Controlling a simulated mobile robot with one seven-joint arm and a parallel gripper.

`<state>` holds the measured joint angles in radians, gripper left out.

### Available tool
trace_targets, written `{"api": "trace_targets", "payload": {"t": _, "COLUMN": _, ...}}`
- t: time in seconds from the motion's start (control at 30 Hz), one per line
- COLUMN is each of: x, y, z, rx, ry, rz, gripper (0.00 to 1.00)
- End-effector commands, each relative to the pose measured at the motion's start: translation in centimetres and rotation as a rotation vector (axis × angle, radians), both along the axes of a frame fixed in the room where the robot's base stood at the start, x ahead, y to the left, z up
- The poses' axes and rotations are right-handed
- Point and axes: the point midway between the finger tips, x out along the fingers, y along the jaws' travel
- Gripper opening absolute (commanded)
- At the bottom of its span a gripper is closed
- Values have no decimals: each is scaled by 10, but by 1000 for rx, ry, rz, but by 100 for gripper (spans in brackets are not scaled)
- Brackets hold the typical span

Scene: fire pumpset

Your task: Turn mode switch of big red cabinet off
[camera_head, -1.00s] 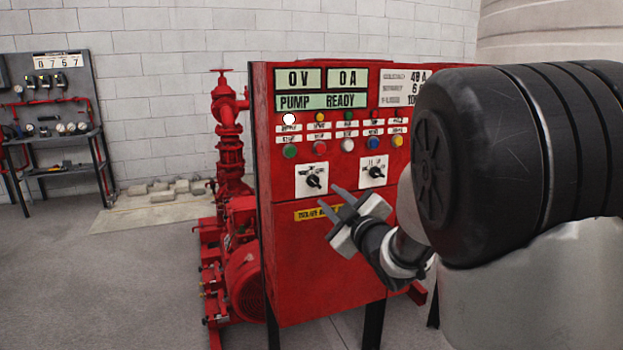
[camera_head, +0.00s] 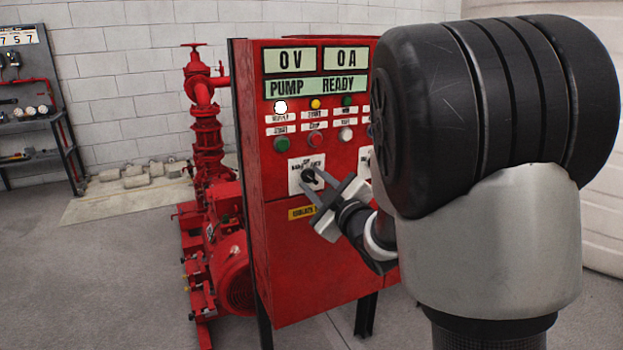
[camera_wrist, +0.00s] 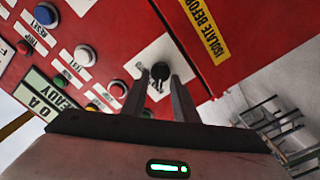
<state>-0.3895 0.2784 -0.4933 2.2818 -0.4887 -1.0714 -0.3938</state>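The big red cabinet (camera_head: 335,255) stands upright, its front facing me. A black rotary switch (camera_head: 308,179) on a white plate sits low on the panel, with small lettering above it that looks like a mode label. In the wrist view the black knob (camera_wrist: 159,72) shows between my fingertips. My gripper (camera_head: 312,181) is open, its two fingers spread at the knob with gaps on both sides; whether they touch it I cannot tell. It also shows in the wrist view (camera_wrist: 158,82). The knob's exact pointing direction is unclear. A second white switch plate (camera_head: 364,162) is mostly hidden behind my arm.
Displays (camera_head: 318,86) reading "0 V", "0 A" and "PUMP READY" top the panel. Coloured buttons (camera_head: 315,139) and lamps sit above the switch. A yellow label (camera_head: 302,212) is below it. A red pump (camera_head: 225,260) stands left of the cabinet. Floor is free at the left.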

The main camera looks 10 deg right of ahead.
Motion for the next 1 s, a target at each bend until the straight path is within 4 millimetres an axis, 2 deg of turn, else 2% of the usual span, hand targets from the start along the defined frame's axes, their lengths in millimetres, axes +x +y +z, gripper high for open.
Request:
{"api": "trace_targets", "payload": {"t": 0.23, "x": 0, "y": 0, "z": 0, "rx": 0, "ry": 0, "rz": 0, "gripper": 27}}
{"api": "trace_targets", "payload": {"t": 0.4, "x": 0, "y": 0, "z": 0, "rx": 0, "ry": 0, "rz": 0, "gripper": 0}}
{"api": "trace_targets", "payload": {"t": 0.77, "x": 0, "y": -1, "z": 0, "rx": 30, "ry": 10, "rz": -1, "gripper": 0}}
{"api": "trace_targets", "payload": {"t": 1.0, "x": 1, "y": -2, "z": -1, "rx": 153, "ry": 51, "rz": -1, "gripper": 0}}
